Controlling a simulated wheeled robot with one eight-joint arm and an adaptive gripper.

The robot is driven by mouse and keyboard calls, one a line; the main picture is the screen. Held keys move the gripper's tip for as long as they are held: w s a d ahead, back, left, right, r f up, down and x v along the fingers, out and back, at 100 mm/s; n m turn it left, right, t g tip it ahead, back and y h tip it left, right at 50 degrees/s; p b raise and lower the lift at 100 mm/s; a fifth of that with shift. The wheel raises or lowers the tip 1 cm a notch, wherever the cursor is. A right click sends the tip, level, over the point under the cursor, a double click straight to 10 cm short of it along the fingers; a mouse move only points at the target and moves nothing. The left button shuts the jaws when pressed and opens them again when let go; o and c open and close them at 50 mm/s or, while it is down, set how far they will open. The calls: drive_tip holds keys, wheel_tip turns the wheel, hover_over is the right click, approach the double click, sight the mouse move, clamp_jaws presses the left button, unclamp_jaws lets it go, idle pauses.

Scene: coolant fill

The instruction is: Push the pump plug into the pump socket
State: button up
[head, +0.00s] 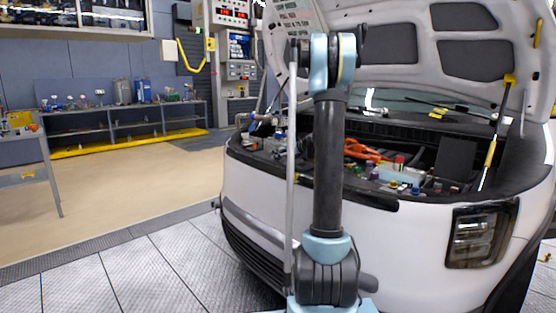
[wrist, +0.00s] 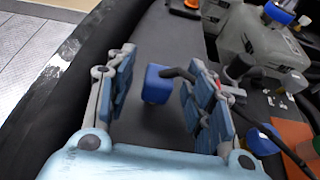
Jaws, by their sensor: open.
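In the wrist view my gripper (wrist: 158,92) is open, with one finger on each side of a blue block-shaped plug (wrist: 156,86). The plug looks like the pump plug. A black cable (wrist: 180,73) leaves it to the right and passes behind the right finger. A gap shows between the plug and the left finger; the plug sits nearer the right finger, and I cannot tell whether they touch. I cannot identify the pump socket for certain. In the head view my arm stands in front of the car, and the gripper cannot be made out.
A grey tank (wrist: 258,45) with a blue cap (wrist: 278,14) stands at upper right in the wrist view. The car's dark front edge (wrist: 75,70) runs along the left. In the head view the open hood (head: 400,45) hangs over the crowded engine bay.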

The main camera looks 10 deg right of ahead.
drive_tip(key=shift+w+a+f, duration=0.25)
drive_tip(key=shift+w+a, duration=0.1)
drive_tip(key=shift+w, duration=0.1)
drive_tip(key=c, duration=1)
drive_tip(key=shift+o, duration=0.2)
drive_tip(key=shift+r, duration=0.15)
